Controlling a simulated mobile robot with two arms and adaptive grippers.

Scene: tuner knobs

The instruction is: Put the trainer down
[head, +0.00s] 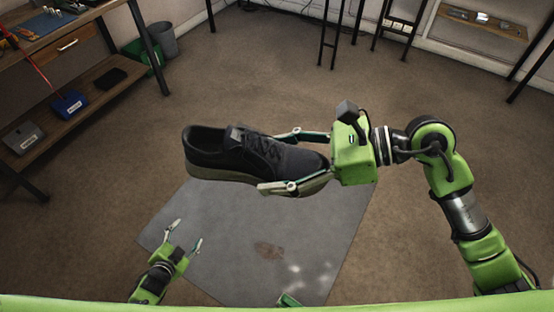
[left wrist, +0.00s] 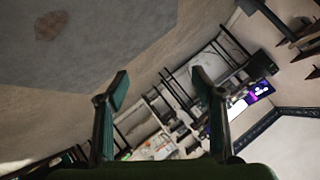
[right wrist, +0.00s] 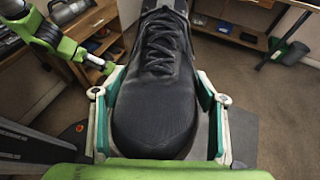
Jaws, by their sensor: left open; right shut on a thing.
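The trainer (head: 250,157) is a black shoe with laces and a brownish sole. My right gripper (head: 291,160) is shut on it at the toe end, one finger on each side. The trainer appears raised above the floor, sole down, its heel pointing left in the head view. In the right wrist view the trainer (right wrist: 155,100) fills the space between the fingers, toe nearest the camera. My left gripper (head: 186,236) is open and empty at the lower left, apart from the trainer; its spread fingers also show in the left wrist view (left wrist: 160,95).
A grey mat (head: 215,215) with a brown stain (head: 269,251) lies on the brown floor below. A wooden bench (head: 75,35) with a lower shelf (head: 80,120) stands at the left. A grey bin (head: 161,40) is behind it. The mat's middle is clear.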

